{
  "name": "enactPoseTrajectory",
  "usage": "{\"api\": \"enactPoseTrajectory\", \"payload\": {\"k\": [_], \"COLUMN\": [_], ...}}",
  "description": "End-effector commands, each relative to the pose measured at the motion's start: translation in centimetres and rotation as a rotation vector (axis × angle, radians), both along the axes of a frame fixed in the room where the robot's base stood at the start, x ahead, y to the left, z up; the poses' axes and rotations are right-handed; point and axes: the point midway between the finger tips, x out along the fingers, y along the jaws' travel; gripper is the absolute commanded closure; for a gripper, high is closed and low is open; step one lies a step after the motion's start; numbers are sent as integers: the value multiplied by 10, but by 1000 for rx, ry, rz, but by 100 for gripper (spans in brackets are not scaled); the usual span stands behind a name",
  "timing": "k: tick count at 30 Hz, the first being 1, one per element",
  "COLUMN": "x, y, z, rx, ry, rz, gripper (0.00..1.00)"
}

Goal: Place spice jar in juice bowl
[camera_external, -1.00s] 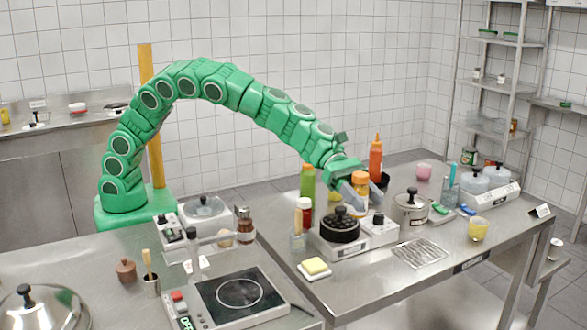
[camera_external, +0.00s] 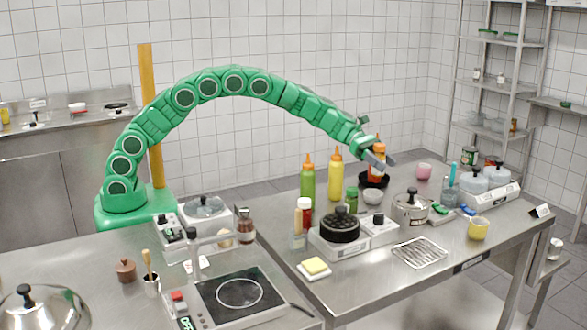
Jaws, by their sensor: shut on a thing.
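The spice jar (camera_external: 376,170) is a small jar with an orange and pale body, partly covered by the fingers. My gripper (camera_external: 378,161) is shut on it, at the back of the right counter. A dark bowl (camera_external: 374,182), which seems to be the juice bowl, sits on the counter directly below the jar in the picture. The jar overlaps the bowl's back rim. I cannot tell whether the jar touches the bowl or hangs above it. The bowl's inside is mostly hidden.
An orange bottle (camera_external: 380,147) stands just behind the gripper. Yellow (camera_external: 336,177) and green (camera_external: 308,182) bottles stand left, with a small green-topped jar (camera_external: 351,198) before them. A pot (camera_external: 409,208) and a burner unit (camera_external: 352,237) stand in front. A pink cup (camera_external: 424,171) is right.

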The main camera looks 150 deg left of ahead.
Motion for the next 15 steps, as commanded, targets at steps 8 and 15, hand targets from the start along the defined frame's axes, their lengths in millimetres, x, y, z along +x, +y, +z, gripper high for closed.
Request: {"api": "enactPoseTrajectory", "payload": {"k": [8, 15], "x": [-38, -40], "y": [23, 24], "z": [-10, -41], "rx": [-1, -3], "ry": [4, 3], "rz": [18, 20], "gripper": [91, 91]}}
